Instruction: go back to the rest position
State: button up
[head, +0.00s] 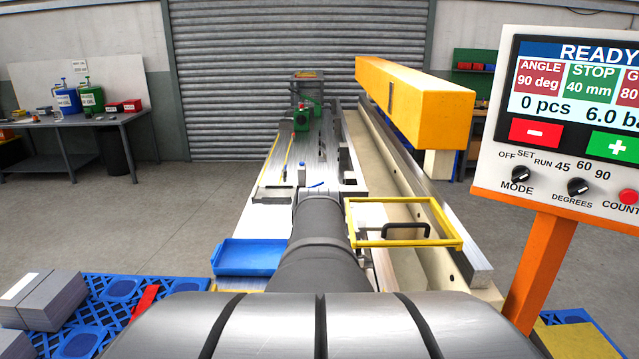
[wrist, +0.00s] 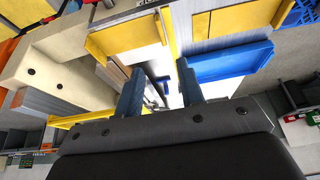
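My gripper (wrist: 160,66) shows in the wrist view with its two dark blue fingers apart and nothing held between them. It is above the machine bed, and bright metal and yellow parts show beyond the fingertips. In the head view my dark arm reaches forward over the near end of the long metal bed (head: 325,150), and the arm hides most of the gripper there. I cannot make out the fingertips in that view.
A yellow frame with a black handle (head: 405,231) is close on the arm's right. A blue tray (head: 248,257) is on its left, also in the wrist view (wrist: 225,62). A yellow beam (head: 415,100) and control panel (head: 570,130) stand right. Grey sheet stacks (head: 45,300) lie lower left.

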jog(key=x, duration=1.7)
jog(key=shift+f, duration=0.15)
jog(key=v, duration=1.7)
jog(key=x, duration=1.7)
jog(key=shift+f, duration=0.2)
jog(key=w, duration=0.8)
jog(key=shift+w+r, duration=0.2)
jog(key=shift+w, duration=0.2)
